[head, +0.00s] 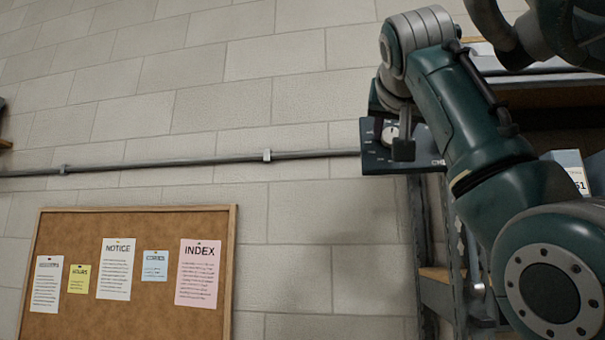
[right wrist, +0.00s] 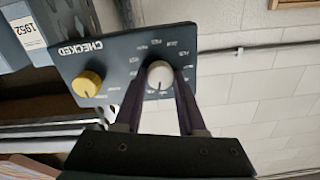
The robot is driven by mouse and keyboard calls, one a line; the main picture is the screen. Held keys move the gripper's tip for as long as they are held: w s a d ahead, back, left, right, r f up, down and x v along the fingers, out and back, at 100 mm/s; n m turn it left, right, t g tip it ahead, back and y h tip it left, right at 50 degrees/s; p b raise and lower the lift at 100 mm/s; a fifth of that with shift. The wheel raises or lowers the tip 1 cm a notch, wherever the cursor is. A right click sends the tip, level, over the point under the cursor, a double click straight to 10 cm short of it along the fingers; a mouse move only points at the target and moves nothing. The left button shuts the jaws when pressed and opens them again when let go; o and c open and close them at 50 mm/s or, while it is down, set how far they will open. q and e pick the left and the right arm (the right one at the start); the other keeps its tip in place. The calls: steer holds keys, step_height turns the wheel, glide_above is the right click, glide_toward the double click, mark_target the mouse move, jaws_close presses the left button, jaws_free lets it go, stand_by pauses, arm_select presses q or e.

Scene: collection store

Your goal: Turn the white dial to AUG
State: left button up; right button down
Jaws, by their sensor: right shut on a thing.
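The white dial (right wrist: 160,73) sits on a dark panel (right wrist: 120,62) with small month labels around it, too small to read surely. In the right wrist view, the two fingers of my right gripper (right wrist: 159,80) are on either side of the dial and shut on it. A small dark mark shows on the dial's lower part in that view, but I cannot tell which label it points to. In the head view the white dial (head: 390,132) is partly hidden by my right gripper (head: 395,138). My left gripper is not in view.
A yellow dial (right wrist: 87,83) is beside the white one on the same panel, near the word CHECKED. A conduit (head: 200,162) runs along the block wall to the panel. A cork board (head: 130,225) with notices hangs below. Shelving (head: 437,295) stands at the right.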

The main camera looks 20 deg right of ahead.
steer(key=shift+f+m+b, duration=0.2)
steer(key=shift+m+b, duration=0.4)
steer(key=shift+m, duration=0.3)
steer(key=m+b, duration=0.1)
steer(key=m, duration=0.1)
steer(key=shift+m, duration=0.4)
steer(key=shift+r+m+b, duration=0.1)
steer(key=shift+m+b, duration=0.4)
steer(key=shift+m, duration=1.8)
steer(key=shift+d, duration=0.1)
steer(key=c, duration=0.5)
jaws_free()
